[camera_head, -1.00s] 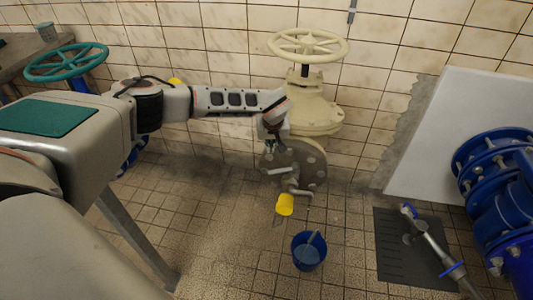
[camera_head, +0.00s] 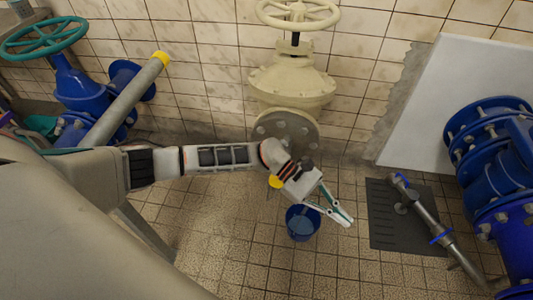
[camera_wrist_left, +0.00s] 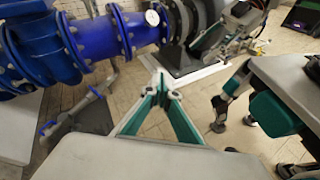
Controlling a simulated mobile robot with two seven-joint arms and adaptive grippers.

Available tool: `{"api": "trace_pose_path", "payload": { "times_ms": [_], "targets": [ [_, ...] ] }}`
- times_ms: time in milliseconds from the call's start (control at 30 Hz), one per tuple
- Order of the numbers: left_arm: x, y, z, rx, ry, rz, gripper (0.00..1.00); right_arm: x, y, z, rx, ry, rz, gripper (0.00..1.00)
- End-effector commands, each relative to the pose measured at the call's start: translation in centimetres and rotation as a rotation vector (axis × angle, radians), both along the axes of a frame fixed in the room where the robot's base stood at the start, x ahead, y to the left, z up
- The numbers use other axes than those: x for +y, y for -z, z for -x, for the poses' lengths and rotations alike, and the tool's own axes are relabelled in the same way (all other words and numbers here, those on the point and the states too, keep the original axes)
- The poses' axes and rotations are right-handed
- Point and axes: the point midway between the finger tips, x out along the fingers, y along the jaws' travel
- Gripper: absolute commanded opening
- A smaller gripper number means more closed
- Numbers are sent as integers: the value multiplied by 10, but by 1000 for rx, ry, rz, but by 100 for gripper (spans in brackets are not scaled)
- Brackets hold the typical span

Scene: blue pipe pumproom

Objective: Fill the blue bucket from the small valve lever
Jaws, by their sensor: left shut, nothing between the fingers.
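The blue bucket (camera_head: 300,230) stands on the tiled floor in the head view, below the cream valve's flange. My left gripper (camera_head: 350,222) is over the bucket's right side in the picture, partly covering its rim, with tips pointing down and right. It is shut and empty; its teal-padded fingers meet at the tips in the left wrist view (camera_wrist_left: 164,88). The small valve lever is mostly hidden behind my left wrist; only its yellow part (camera_head: 275,182) shows. I cannot make out the bucket's contents. Something that may be my right gripper (camera_wrist_left: 245,43) shows small in the left wrist view.
A cream valve with a handwheel (camera_head: 298,14) and bolted flange (camera_head: 285,125) stands at the wall. A dark floor mat (camera_head: 385,228) with a metal pipe piece (camera_head: 425,220) and blue pipework (camera_head: 490,160) are to the right. Blue pipes (camera_head: 85,88) stand left.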

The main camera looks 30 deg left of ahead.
Motion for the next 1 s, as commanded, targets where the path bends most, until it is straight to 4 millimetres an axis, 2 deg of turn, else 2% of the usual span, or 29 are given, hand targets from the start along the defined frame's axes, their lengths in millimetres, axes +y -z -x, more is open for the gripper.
{"api": "trace_pose_path", "payload": {
  "times_ms": [33, 100, 200, 267, 367, 433, 567, 667, 700, 833, 900, 1000],
  "targets": [
    [-10, -9, 4, 77, -57, 99, 0, 0, 1, 0, 1, -1, 0, 40],
    [-17, -29, 1, 180, -144, 237, 0, 0, 1, 0, 1, -1, -2, 40],
    [-14, -51, -12, 329, -281, 426, 0, 1, 2, 1, 2, -3, -2, 40],
    [-4, -60, -22, 420, -368, 533, 0, 1, 4, 2, 5, -3, -1, 40],
    [22, -65, -41, 574, -521, 703, 0, 1, 6, 4, 11, -5, -1, 40],
    [48, -60, -54, 681, -632, 816, 0, 1, 7, 5, 14, -6, -2, 40],
    [107, -35, -71, 882, -847, 1016, 0, 2, 6, 5, 10, -7, -5, 40],
    [159, -1, -73, 1032, -1016, 1158, 0, 2, 5, 4, 8, -7, -6, 40],
    [179, 14, -71, 1089, -1079, 1214, 0, 2, 5, 4, 7, -8, -7, 40],
    [237, 60, -55, 1242, -1258, 1361, 0, 3, 7, 4, 11, -9, -7, 40],
    [260, 80, -45, 1301, -1326, 1421, 0, 3, 7, 4, 10, -10, -8, 40],
    [281, 97, -35, 1357, -1387, 1480, 0, 4, 6, 3, 7, -10, -9, 40]
  ]
}}
